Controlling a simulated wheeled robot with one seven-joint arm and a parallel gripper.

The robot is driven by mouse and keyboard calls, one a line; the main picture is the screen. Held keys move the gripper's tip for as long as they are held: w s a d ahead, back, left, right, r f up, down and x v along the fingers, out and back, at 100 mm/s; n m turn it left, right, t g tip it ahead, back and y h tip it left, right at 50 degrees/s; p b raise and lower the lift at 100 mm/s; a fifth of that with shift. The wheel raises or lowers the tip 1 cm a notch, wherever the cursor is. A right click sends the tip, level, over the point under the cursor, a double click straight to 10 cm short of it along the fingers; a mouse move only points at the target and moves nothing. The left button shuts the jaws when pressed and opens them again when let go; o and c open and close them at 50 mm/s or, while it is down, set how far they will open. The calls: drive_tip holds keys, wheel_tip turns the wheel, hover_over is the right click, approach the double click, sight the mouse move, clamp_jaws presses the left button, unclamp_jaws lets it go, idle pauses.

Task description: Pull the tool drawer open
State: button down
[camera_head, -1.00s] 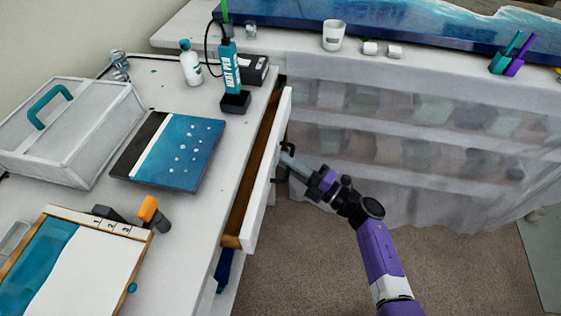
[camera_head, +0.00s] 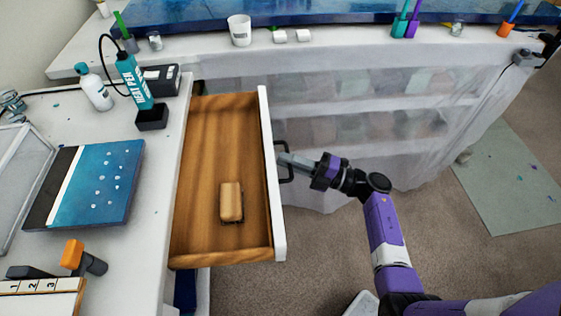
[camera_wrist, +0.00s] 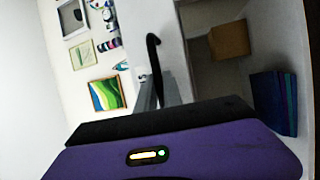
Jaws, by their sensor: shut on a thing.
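The tool drawer (camera_head: 273,195) is pulled well out from the white bench in the head view. It has a white front, wooden sides and a wooden floor. A tan block-like item (camera_head: 231,201) lies on its floor. A dark handle (camera_head: 284,163) is on the outer face of the front. My gripper (camera_head: 287,160) is shut on that handle from the right. In the wrist view the dark handle (camera_wrist: 152,42) rises from between the grey fingers (camera_wrist: 158,92). The exact grip on the bar is partly hidden.
The white bench top (camera_head: 150,215) holds a teal heat pen (camera_head: 134,80) in a black stand, a white bottle (camera_head: 94,88), a blue panel (camera_head: 105,180) and an orange-headed tool (camera_head: 82,258). A plastic-covered shelf (camera_head: 350,120) stands behind.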

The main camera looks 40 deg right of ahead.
drive_tip(key=shift+f, duration=0.1)
drive_tip(key=c, duration=1.5)
unclamp_jaws()
drive_tip(key=b+v, duration=0.1)
drive_tip(key=v, duration=0.7)
drive_tip(key=shift+w, duration=0.1)
